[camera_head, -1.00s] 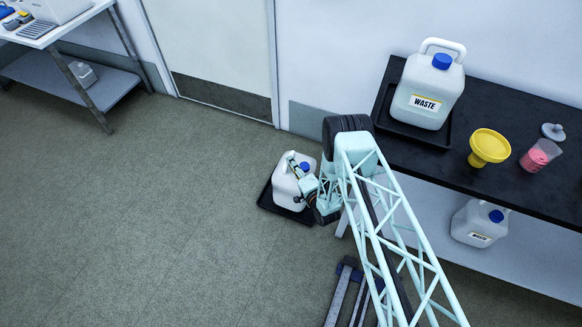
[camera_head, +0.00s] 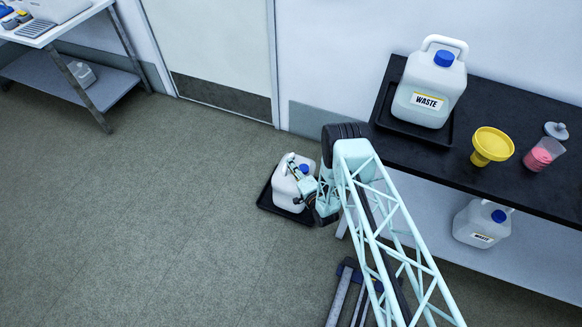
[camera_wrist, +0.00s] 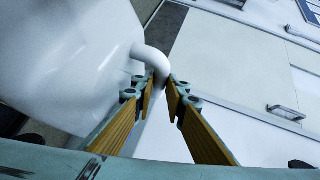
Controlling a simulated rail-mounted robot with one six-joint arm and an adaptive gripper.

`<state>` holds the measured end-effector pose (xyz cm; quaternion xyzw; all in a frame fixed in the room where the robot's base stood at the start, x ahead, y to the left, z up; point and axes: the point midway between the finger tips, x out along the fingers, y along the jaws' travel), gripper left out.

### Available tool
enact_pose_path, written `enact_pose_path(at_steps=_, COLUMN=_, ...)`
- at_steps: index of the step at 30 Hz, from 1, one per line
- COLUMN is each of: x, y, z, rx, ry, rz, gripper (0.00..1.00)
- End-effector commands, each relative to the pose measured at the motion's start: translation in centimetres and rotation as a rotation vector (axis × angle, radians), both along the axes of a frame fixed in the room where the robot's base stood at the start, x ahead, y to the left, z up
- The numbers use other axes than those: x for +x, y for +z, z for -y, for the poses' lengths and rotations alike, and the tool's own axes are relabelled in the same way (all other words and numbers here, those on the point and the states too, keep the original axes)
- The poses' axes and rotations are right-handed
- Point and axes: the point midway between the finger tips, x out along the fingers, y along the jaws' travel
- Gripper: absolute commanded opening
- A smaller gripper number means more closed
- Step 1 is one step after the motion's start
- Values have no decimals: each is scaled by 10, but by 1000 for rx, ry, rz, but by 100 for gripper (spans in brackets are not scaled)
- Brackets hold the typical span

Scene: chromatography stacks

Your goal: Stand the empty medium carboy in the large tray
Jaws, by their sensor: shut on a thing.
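A white carboy with a blue cap (camera_head: 290,184) is upright in or just over a black tray (camera_head: 270,203) on the floor. I cannot tell whether its base touches the tray. My gripper (camera_wrist: 167,84) is shut on the carboy's handle (camera_wrist: 154,60). In the wrist view the carboy's white body (camera_wrist: 70,60) fills the upper left, and the yellow-padded fingers close on the handle. In the head view my arm covers the right side of the tray.
Another WASTE carboy (camera_head: 481,223) stands on the shelf below. The floor (camera_head: 150,230) at left is clear.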

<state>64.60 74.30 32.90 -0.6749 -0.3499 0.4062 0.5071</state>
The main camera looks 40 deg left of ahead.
Motion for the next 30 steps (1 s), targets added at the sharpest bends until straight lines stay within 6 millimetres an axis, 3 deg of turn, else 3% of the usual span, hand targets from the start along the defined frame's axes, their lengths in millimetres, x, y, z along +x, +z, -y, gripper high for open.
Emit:
enact_pose_path(at_steps=16, x=1, y=-4, z=-1, rx=2, ry=0, rz=2, gripper=0)
enact_pose_path(at_steps=17, x=0, y=-4, z=0, rx=1, ry=0, rz=0, gripper=15)
enact_pose_path(at_steps=21, x=0, y=-4, z=0, rx=1, ry=0, rz=0, gripper=26)
enact_pose_path(at_steps=30, x=0, y=-4, z=0, rx=1, ry=0, rz=0, gripper=26)
